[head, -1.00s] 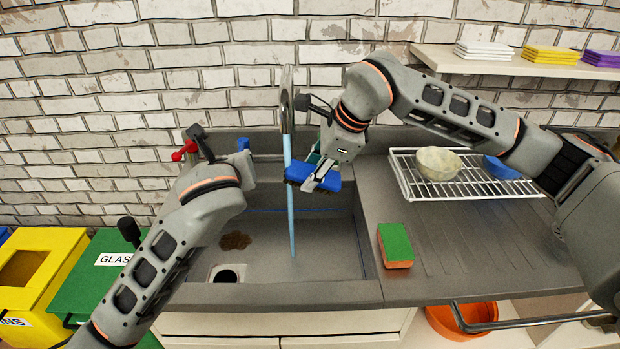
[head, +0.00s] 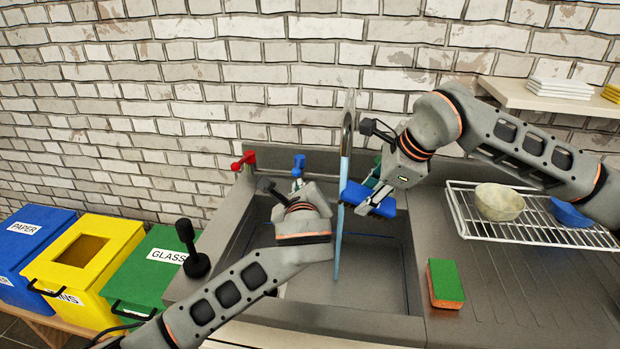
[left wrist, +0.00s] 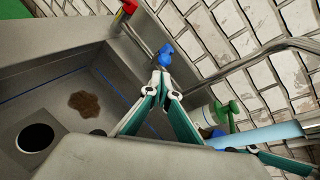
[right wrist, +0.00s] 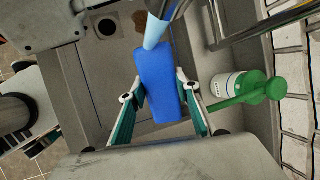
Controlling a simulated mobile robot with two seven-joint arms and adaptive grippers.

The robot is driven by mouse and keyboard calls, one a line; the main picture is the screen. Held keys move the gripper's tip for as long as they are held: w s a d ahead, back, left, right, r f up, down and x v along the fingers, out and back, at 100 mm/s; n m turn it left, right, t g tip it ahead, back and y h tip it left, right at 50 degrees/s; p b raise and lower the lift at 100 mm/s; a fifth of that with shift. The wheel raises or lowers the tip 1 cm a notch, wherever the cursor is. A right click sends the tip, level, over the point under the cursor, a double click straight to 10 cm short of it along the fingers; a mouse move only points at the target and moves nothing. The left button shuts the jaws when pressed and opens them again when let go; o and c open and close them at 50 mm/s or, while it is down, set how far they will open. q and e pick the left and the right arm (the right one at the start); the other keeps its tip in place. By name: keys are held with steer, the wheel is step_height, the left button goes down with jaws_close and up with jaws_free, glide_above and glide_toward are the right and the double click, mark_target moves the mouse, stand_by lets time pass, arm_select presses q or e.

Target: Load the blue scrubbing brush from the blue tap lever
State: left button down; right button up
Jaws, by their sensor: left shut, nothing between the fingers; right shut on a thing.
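The blue scrubbing brush (head: 370,202) is held over the sink by my right gripper (head: 382,190), which is shut on it. In the right wrist view the brush (right wrist: 160,90) lies between the fingers, its far end meeting a light-blue water stream (right wrist: 155,32). The stream (head: 341,235) falls from the grey spout (head: 348,125) into the sink. The blue tap lever (head: 299,162) stands at the wall behind the sink. My left gripper (left wrist: 162,80) is shut and empty, its fingertips close to the blue lever (left wrist: 166,54); contact is unclear.
A red tap lever (head: 243,160) is left of the blue one. A sponge (head: 444,283) and a wire rack (head: 465,215) with bowls are on the right counter. Bins stand at the left.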

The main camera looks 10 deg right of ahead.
mark_target(298, 168)
arm_select(q)
step_height(298, 168, down, 2)
steer(key=s+d+n+t+y, duration=0.1)
steer(key=s+d+n+t, duration=0.2)
steer(key=n, duration=0.7)
steer(key=w+t, duration=0.1)
steer(key=w, duration=0.9)
steer(key=shift+w+a, duration=0.25)
steer(key=shift+f, duration=0.1)
